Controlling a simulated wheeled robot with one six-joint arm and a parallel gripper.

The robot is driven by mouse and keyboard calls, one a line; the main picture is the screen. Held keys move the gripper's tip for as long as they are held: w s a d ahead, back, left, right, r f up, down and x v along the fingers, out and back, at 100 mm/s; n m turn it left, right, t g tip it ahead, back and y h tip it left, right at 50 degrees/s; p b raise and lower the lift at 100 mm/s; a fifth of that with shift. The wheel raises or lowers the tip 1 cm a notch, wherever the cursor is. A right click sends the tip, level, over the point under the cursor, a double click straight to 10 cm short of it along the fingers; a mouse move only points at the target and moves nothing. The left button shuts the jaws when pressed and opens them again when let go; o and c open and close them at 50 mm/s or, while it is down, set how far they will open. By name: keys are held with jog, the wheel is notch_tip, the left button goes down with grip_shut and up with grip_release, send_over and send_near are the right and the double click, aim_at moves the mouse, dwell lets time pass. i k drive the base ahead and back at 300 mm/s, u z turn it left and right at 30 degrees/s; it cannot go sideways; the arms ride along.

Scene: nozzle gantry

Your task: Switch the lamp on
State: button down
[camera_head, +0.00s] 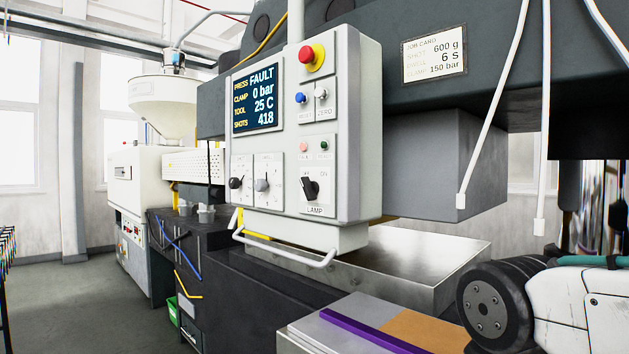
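The lamp switch (310,188) is a black rotary knob on a white plate marked LAMP, at the lower right of the grey control panel (352,130). An ON mark (324,174) is printed to the upper right of the knob. The knob's handle seems to lean to the upper left, away from ON; it is small. My gripper is not in view. Part of my arm, a white link with a black round joint, shows at the lower right, apart from the panel.
Above the lamp switch are a red mushroom button (312,56), a blue button (299,97) and a small toggle (321,93). Two other knobs sit left of it. A screen (257,96) reads FAULT. A white handle bar (284,253) runs below the panel. White cables hang at right.

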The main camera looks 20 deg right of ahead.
aim_at(311, 189)
jog(key=u, duration=0.45)
jog(key=k, duration=0.5)
jog(key=u, duration=0.95)
jog(key=i, duration=0.95)
jog(key=z, duration=0.6)
